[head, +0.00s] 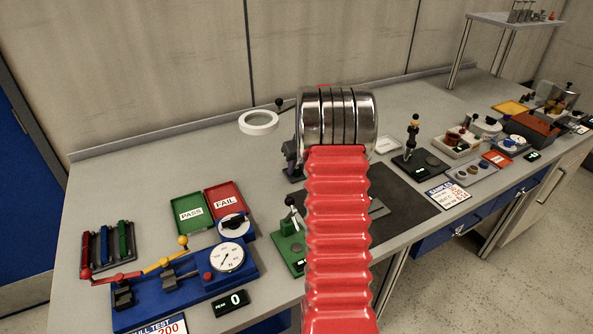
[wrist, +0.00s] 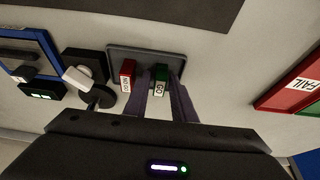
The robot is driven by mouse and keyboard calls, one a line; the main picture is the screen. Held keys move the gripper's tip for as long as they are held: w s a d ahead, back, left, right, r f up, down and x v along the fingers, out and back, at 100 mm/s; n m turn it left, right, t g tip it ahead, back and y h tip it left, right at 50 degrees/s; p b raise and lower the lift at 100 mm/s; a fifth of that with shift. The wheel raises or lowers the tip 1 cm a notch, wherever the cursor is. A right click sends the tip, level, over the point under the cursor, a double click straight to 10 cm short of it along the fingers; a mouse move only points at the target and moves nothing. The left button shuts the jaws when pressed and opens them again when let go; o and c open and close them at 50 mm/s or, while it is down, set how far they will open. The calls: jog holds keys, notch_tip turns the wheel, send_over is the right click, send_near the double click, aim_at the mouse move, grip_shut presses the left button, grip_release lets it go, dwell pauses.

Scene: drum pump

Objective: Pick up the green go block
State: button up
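The green go block (wrist: 161,76) stands in a grey tray (wrist: 178,56) in the wrist view, with a white GO label facing the camera. My gripper (wrist: 161,88) has its two dark purple fingers on either side of it. The fingers look apart, with the block between their tips; any contact is hard to make out. A red NOGO block (wrist: 127,75) stands in the same tray, just left of the left finger.
In the wrist view, a black device with a white part (wrist: 78,76) and a blue-edged fixture are at left. A red FAIL tray (wrist: 297,88) is at right. In the head view, a blue dial fixture (head: 190,275) and a green PASS tray (head: 191,214) stand left of my arm.

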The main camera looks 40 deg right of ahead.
grip_shut()
jog(key=shift+r, duration=0.15)
notch_tip(320, 180, up, 18)
dwell(0.8)
dwell(0.5)
jog(key=shift+r, duration=1.35)
jog(key=shift+s, duration=0.1)
